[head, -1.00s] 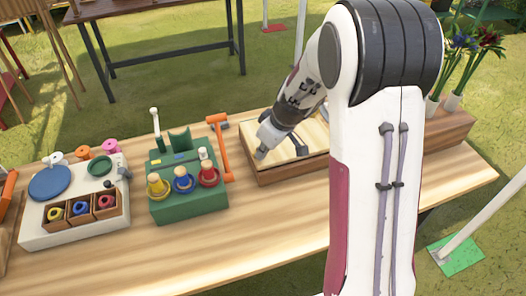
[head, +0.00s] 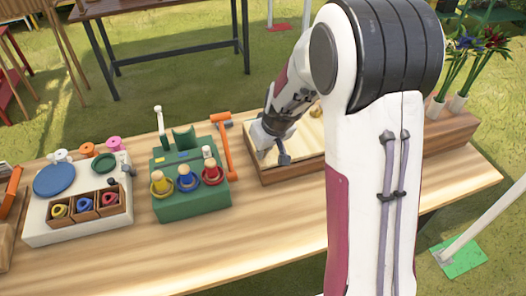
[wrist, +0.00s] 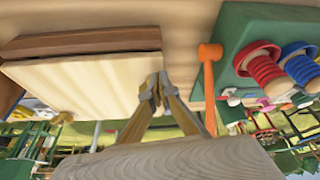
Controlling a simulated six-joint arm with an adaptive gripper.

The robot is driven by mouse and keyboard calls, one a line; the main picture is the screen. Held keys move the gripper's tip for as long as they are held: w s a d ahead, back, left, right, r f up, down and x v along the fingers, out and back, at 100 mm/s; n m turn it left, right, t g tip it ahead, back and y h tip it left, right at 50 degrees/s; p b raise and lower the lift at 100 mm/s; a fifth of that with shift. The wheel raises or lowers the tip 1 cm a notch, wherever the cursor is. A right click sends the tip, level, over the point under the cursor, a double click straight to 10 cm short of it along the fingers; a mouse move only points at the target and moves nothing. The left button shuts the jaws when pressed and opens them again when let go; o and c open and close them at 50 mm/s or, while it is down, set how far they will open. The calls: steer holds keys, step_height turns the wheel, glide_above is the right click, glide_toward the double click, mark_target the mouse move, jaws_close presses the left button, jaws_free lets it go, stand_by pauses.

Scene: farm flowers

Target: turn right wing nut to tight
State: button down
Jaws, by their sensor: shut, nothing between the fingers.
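A small brass-coloured piece (head: 317,109), probably the right wing nut, stands near the far right of the pale wooden board (head: 308,133) in the head view. It also shows at the far left edge of the board in the wrist view (wrist: 62,117). My gripper (head: 284,160) is over the left part of the board, clear of that piece. In the wrist view my gripper (wrist: 155,82) has its fingertips together near the board's edge, with nothing seen held. A left wing nut cannot be made out; my arm may hide it.
An orange hammer (head: 224,145) lies just left of the board. A green stand (head: 190,205) with coloured spools is beyond it, then a white box (head: 75,227). Flowers (head: 480,45) stand at the right. The front table top (head: 240,235) is clear.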

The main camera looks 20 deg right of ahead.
steer(key=shift+w+a+m+h, duration=0.15)
steer(key=shift+a+m+h, duration=0.15)
steer(key=shift+m, duration=0.65)
steer(key=shift+w+a+m+h, duration=0.2)
steer(key=shift+m+h, duration=0.25)
steer(key=shift+m, duration=0.45)
steer(key=shift+w+a+m+h, duration=0.1)
steer(key=shift+a+m+h, duration=0.2)
steer(key=shift+m, duration=0.65)
steer(key=shift+w+a+m+h, duration=0.15)
steer(key=shift+m+h, duration=0.3)
steer(key=shift+m, duration=0.55)
steer(key=shift+w+a+m+g+h, duration=0.1)
steer(key=shift+w+m+g+h, duration=0.25)
steer(key=shift+w+m, duration=0.55)
steer(key=shift+w+a+m+g+h, duration=0.1)
steer(key=shift+w+m+g+h, duration=0.25)
steer(key=shift+m, duration=0.85)
steer(key=shift+w+d, duration=0.15)
steer(key=shift+w, duration=0.25)
